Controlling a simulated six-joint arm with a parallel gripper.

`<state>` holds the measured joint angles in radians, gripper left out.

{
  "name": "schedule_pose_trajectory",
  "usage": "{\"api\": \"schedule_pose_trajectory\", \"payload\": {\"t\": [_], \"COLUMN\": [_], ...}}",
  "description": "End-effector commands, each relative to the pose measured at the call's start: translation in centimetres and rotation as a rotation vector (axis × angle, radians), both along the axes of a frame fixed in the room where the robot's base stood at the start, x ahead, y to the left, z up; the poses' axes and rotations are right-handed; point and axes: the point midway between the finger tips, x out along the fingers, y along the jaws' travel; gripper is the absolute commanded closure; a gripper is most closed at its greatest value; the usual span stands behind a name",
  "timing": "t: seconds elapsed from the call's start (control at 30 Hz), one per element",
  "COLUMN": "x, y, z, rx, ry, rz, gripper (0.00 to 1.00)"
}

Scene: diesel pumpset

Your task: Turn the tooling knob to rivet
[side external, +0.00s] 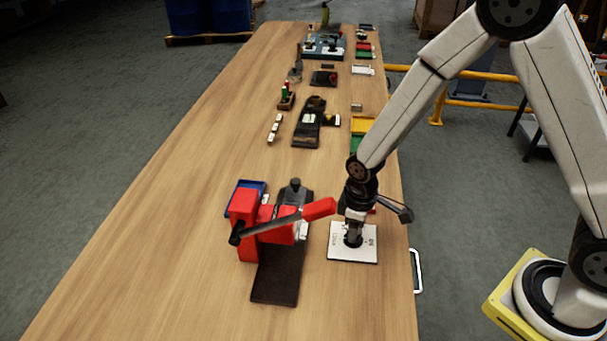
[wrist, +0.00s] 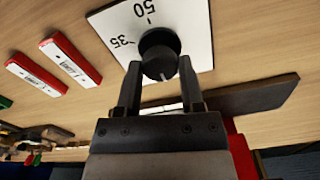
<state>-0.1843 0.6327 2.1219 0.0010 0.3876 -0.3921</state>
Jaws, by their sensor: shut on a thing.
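A black round knob (wrist: 160,52) stands on a white square plate (wrist: 103,20) that lies on the table. The plate reads 35 and 50 in the wrist view; no word "rivet" can be read. A white line on the knob points to the lower side of the picture, away from the 50. My gripper (wrist: 159,72) has one finger on each side of the knob and is shut on it. In the side view my gripper (side external: 353,228) points down over the plate (side external: 340,255) and mostly hides the knob; the plate's marks are too small to read.
A red lever press (side external: 243,205) on a dark base (side external: 275,283) stands just left of the plate, its red handle (side external: 319,209) reaching near my gripper. A blue tray (side external: 259,185) is behind it. Two red labelled bars (wrist: 72,60) (wrist: 37,73) lie nearby. The table's left side is clear.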

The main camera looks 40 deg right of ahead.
Motion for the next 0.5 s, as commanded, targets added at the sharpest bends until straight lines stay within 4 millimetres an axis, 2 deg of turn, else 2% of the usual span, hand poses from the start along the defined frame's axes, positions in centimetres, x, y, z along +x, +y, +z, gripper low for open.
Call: {"api": "schedule_pose_trajectory", "payload": {"t": [0.27, 0.3, 0.4, 0.5], "x": [0.04, 0.04, 0.03, 0.03], "y": [0.0, 0.0, 0.01, 0.01], "z": [0.06, 0.06, 0.05, 0.03], "rx": [0.0, 0.0, 0.0, 0.0], "ry": [-0.001, -0.001, -0.001, -0.001], "rz": [0.005, 0.004, 0.004, 0.003], "gripper": [1.0, 0.42, 0.16, 0.16]}}
